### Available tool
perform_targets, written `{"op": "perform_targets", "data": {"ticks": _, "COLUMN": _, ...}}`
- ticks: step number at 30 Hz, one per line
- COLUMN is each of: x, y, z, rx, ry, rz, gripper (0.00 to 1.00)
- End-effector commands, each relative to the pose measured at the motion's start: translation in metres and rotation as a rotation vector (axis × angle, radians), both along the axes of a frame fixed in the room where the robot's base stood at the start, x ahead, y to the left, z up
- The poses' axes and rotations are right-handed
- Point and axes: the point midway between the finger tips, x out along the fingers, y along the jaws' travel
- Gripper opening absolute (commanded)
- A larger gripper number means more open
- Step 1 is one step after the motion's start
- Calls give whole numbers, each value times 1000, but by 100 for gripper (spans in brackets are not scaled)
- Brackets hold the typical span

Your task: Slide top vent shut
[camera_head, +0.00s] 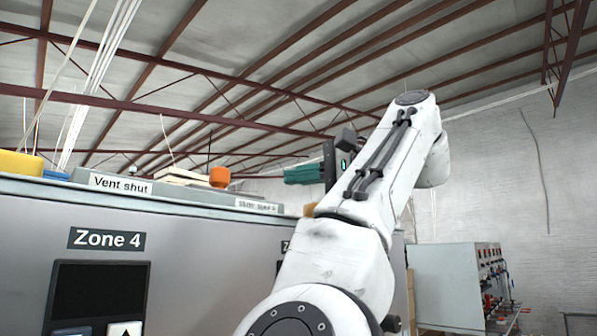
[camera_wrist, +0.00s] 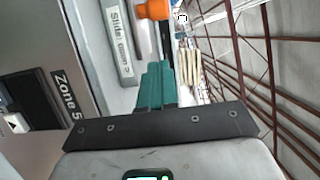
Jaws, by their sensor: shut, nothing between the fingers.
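The vent's orange knob (camera_head: 220,176) stands on top of the grey machine, between a "Vent shut" label (camera_head: 120,184) on the left and a second label (camera_head: 258,205) on the right, too small to read. My gripper (camera_head: 288,174) has teal fingers. They are shut and empty, right of the knob and pointing left toward it. In the wrist view the knob (camera_wrist: 155,9) is at the top edge, just beyond my shut fingertips (camera_wrist: 156,66), with a gap between. A label starting "Slide" (camera_wrist: 118,42) lies beside them. The sliding plate itself cannot be made out.
The machine front (camera_head: 200,260) carries a "Zone 4" sign (camera_head: 106,239) and a dark display (camera_head: 98,290). A yellow object (camera_head: 20,163) sits at the far left on top. A grey cabinet (camera_head: 445,285) stands at the right. Air above the machine is open.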

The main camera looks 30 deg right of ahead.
Motion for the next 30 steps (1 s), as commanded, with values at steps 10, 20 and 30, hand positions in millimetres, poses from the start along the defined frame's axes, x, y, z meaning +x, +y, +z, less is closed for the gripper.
{"op": "perform_targets", "data": {"ticks": 10, "x": 56, "y": 41, "z": 2, "rx": -1, "ry": 3, "rz": 2, "gripper": 0}}
{"op": "perform_targets", "data": {"ticks": 20, "x": 60, "y": 76, "z": -1, "rx": 0, "ry": 0, "rz": 0, "gripper": 0}}
{"op": "perform_targets", "data": {"ticks": 30, "x": 60, "y": 78, "z": -2, "rx": -1, "ry": -1, "rz": -1, "gripper": 0}}
